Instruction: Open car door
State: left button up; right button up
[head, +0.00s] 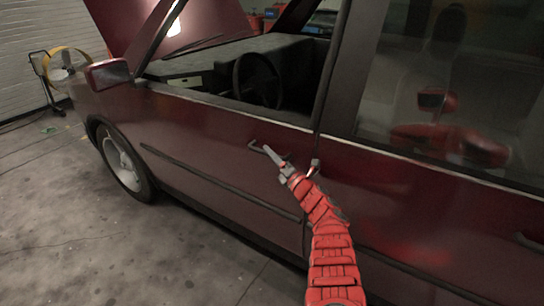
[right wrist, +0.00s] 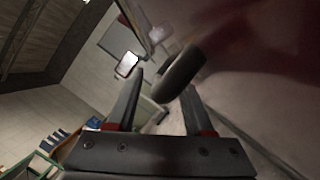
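The dark red car's front door (head: 215,130) looks closed, and its window opening shows the steering wheel inside. A dark door handle (head: 255,146) sits near the door's rear edge. My right gripper (head: 291,160) is at the handle, its two fingers spread apart. In the right wrist view the open fingers (right wrist: 164,82) point at a dark curved bar, which looks like the handle (right wrist: 180,72). The bar's end lies at the gap, close to the right finger. I cannot tell whether they touch. My left gripper is not in view.
The rear door (head: 420,205) with its closed window is at the right. The side mirror (head: 108,74) juts out at the front, and the hood is raised. A yellow fan (head: 66,62) stands at the far left. The concrete floor (head: 110,245) beside the car is clear.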

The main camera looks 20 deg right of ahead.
grip_shut()
dwell(1.3)
